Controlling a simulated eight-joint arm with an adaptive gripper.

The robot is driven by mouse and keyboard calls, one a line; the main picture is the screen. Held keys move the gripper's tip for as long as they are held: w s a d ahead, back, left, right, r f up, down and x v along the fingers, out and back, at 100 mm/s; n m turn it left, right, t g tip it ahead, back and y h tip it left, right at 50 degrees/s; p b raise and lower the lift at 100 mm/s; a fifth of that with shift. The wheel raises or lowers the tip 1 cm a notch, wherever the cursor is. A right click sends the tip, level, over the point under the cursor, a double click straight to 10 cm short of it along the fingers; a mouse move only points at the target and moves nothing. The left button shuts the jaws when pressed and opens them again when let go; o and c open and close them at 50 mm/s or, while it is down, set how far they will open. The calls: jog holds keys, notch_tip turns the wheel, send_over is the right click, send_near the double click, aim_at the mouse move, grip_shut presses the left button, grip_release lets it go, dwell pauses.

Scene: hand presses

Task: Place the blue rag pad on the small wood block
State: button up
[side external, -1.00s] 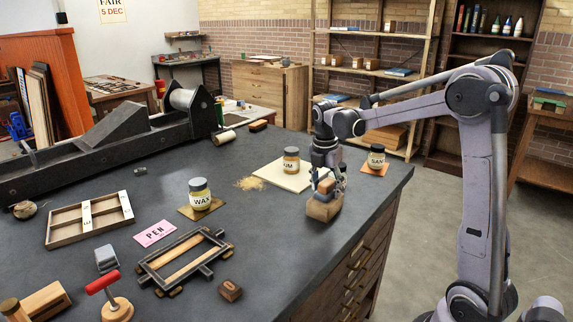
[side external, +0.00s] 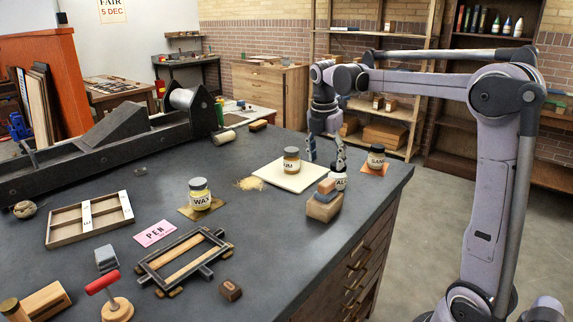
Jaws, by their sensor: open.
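The blue rag pad (side external: 326,195), a thin grey-blue layer under a small tan grip, sits on top of the small wood block (side external: 320,210) near the bench's right edge. It appears to rest on the block, tilted slightly. My gripper (side external: 326,162) is open and empty above and a little behind the pad, fingers apart and pointing down. It is clear of the pad.
A white-labelled jar (side external: 339,180) stands right behind the block. A jar (side external: 291,160) stands on a pale board (side external: 284,178); another jar (side external: 376,157) is at the right. A WAX jar (side external: 200,194) stands left. A wooden frame (side external: 185,262) lies in front.

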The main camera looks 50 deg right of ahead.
jog(key=s+a+f+m+t+y, duration=0.1)
jog(key=s+a+f+m+t, duration=0.2)
jog(key=s+a+m, duration=0.3)
jog(key=s+a+f+m+t, duration=0.4)
jog(key=s+a+m, duration=0.1)
jog(key=a+m, duration=0.7)
jog(key=shift+s+a+f+y, duration=0.2)
jog(key=shift+s+a+y, duration=0.2)
jog(key=shift+a, duration=0.65)
